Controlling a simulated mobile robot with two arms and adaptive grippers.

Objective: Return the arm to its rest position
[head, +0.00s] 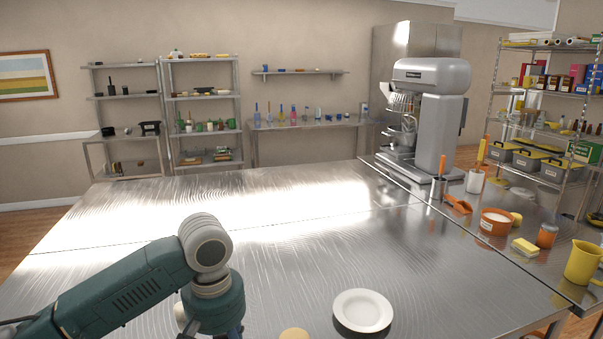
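My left arm (125,292) comes in from the lower left over the steel table (300,225). Its wrist joint bends downward near the front middle of the table. The gripper at its end is almost wholly cut off by the bottom edge, so its fingers do not show. A pale round thing (181,312) is partly hidden behind the wrist. My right arm and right gripper do not show.
A white plate (362,311) and a tan round thing (294,334) lie right of my wrist. A stand mixer (432,110), an orange-rimmed tub (495,221), a sponge (525,247) and a yellow jug (583,262) stand at right. The table's middle is clear.

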